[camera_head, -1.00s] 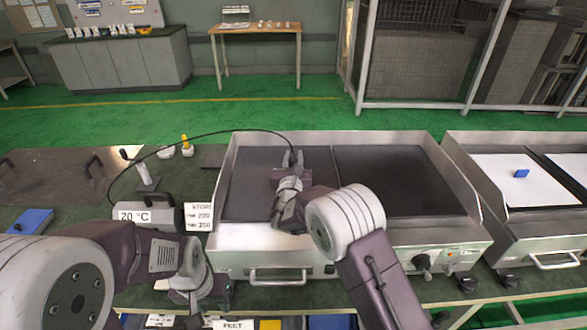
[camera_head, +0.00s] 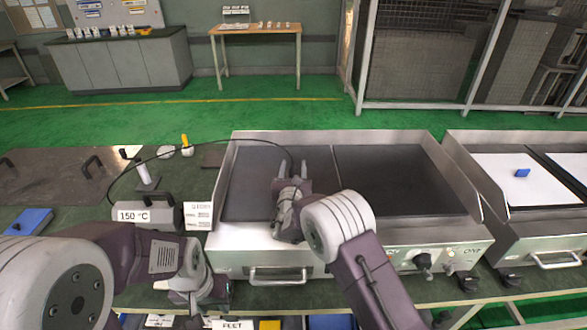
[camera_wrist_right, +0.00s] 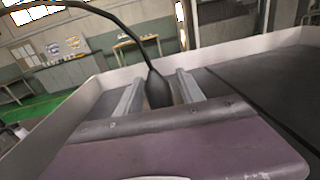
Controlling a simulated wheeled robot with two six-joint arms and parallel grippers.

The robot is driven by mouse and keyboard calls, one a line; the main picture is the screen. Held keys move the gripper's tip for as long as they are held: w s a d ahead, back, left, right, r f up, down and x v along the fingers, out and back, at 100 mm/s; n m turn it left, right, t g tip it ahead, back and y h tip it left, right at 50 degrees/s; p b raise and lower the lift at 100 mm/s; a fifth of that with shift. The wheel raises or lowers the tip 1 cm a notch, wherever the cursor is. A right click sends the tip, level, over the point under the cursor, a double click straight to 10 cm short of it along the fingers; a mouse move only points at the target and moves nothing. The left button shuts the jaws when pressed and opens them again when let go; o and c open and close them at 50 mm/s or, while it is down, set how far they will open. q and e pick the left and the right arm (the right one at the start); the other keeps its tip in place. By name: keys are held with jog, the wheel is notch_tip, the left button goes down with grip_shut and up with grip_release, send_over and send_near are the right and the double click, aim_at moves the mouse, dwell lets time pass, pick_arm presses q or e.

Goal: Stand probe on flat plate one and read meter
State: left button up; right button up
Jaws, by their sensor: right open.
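The meter (camera_head: 147,215) sits left of the griddle and its display reads 150 °C. A black cable (camera_head: 225,131) arcs from it to the probe. The probe (camera_wrist_right: 157,88) is upright over the left dark plate (camera_head: 247,190) in the right wrist view, between my right gripper's fingers, with gaps on both sides. My right gripper (camera_head: 291,168) is open around it; it also shows in the right wrist view (camera_wrist_right: 160,95). The probe's tip is hidden, so contact with the plate cannot be seen. My left gripper (camera_head: 194,304) is low at the front left, its fingers unclear.
The right dark plate (camera_head: 395,180) is bare. A small card (camera_head: 198,215) stands beside the meter. A second griddle (camera_head: 515,180) with white plates and a blue block is at right. A blue box (camera_head: 28,221) and a handled board (camera_head: 50,175) lie at left.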

jog(key=shift+r+p, duration=0.3)
jog(key=s, duration=0.8)
jog(key=s+a, duration=0.1)
jog(key=s, duration=0.3)
jog(key=shift+f, duration=0.15)
